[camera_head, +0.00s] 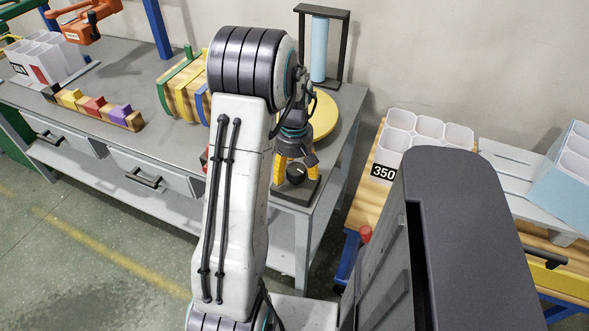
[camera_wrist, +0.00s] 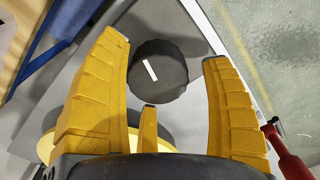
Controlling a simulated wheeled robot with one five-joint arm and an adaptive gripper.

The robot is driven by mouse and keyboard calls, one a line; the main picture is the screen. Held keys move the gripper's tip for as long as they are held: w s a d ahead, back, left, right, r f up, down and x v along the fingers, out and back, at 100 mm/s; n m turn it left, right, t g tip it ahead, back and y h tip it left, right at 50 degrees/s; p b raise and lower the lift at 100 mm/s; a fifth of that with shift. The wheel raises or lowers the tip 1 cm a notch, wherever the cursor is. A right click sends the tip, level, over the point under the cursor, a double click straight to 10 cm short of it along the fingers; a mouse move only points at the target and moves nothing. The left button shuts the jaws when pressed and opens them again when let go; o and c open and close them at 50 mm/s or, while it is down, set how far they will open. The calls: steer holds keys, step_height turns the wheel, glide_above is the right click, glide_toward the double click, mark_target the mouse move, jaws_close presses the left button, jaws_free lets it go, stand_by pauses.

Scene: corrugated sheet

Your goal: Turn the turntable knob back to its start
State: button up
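The knob (camera_wrist: 166,82) is black and round, with a short white mark tilted from upper left to lower right. It sits on a dark square base at the bench corner, and also shows in the head view (camera_head: 297,174). The yellow turntable disc (camera_head: 324,117) lies behind it, partly hidden by my arm. My gripper (camera_head: 296,176) points down over the knob with its yellow fingers apart. In the wrist view, the fingers (camera_wrist: 166,50) stand on either side of the knob with visible gaps. I cannot tell their height relative to it.
A black frame with a light blue cylinder (camera_head: 319,50) stands behind the turntable. Coloured blocks (camera_head: 95,106) and a striped wooden piece (camera_head: 184,90) lie left on the grey bench. A red handle (camera_wrist: 290,155) is near the right finger. White bins (camera_head: 395,140) stand to the right.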

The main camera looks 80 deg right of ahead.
mark_target(294, 167)
steer(key=shift+a, duration=0.1)
step_height(294, 167, up, 12)
stand_by(0.8)
